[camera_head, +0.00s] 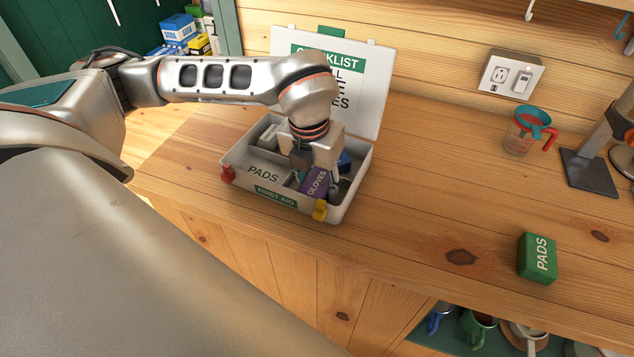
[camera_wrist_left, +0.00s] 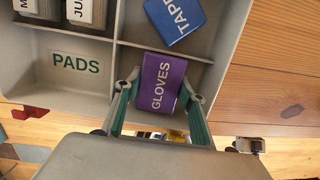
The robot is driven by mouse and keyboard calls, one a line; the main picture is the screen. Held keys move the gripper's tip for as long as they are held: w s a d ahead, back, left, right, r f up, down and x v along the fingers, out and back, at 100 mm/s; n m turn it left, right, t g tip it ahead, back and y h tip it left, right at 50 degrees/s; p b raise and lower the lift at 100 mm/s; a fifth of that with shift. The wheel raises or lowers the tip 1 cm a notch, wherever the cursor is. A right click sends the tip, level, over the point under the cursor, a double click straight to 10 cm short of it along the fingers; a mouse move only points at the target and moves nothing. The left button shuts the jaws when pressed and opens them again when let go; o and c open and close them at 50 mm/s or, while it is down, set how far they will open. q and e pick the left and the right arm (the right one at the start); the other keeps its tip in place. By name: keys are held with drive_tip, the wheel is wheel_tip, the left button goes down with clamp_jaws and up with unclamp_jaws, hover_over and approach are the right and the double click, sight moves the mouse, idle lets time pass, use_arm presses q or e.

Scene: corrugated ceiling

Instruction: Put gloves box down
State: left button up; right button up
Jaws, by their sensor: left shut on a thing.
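The purple gloves box (camera_head: 317,183) is held by my left gripper (camera_head: 316,180) inside the open first aid case (camera_head: 297,206). In the left wrist view, the gloves box (camera_wrist_left: 162,85) lies between the two fingers of the left gripper (camera_wrist_left: 163,88), in the front-right compartment. I cannot tell whether it touches the compartment floor. The gripper and wrist hide part of the case from the head view. My right gripper is not in view.
A blue tape box (camera_wrist_left: 175,18) occupies the compartment behind the gloves. The compartment marked PADS (camera_wrist_left: 76,64) is empty. The case lid (camera_head: 372,92) stands open behind. A green pads box (camera_head: 538,257) and a measuring cup (camera_head: 527,132) stand right on the counter, with clear wood between.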

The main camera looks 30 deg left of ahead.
sight(314, 188)
use_arm(q)
drive_tip(key=shift+f, duration=0.15)
drive_tip(key=o, duration=1.1)
drive_tip(key=r, duration=0.3)
drive_tip(key=s+r, duration=0.1)
drive_tip(key=r, duration=0.6)
drive_tip(key=shift+s+d+r, duration=0.1)
drive_tip(key=shift+s+r, duration=0.15)
drive_tip(key=shift+r, duration=0.1)
drive_tip(key=shift+s+r, duration=0.15)
drive_tip(key=shift+r, duration=0.6)
